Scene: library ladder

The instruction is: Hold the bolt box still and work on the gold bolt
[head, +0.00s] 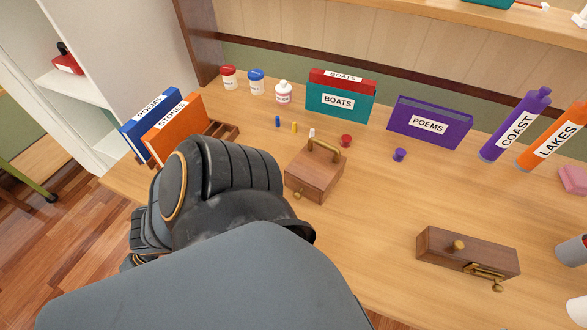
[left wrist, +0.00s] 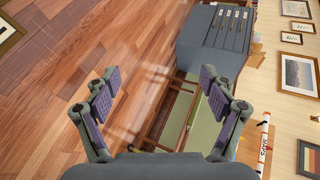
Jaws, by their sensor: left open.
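A low brown wooden box (head: 440,246) lies on the desk at the lower right in the head view, with a round gold knob on top. A gold bolt (head: 484,271) sits on its front side, with a gold knob at its right end. I take this for the bolt box. My left gripper (left wrist: 160,88) is open and empty in the left wrist view, above the wooden floor, with neither box between its fingers. In the head view my arm hides where its fingers are. My right gripper is in neither view.
A second wooden box (head: 312,176) with a gold handle stands just right of my arm. Books, jars, small colored pieces and a purple POEMS box (head: 430,122) line the back. The desk between the two wooden boxes is clear.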

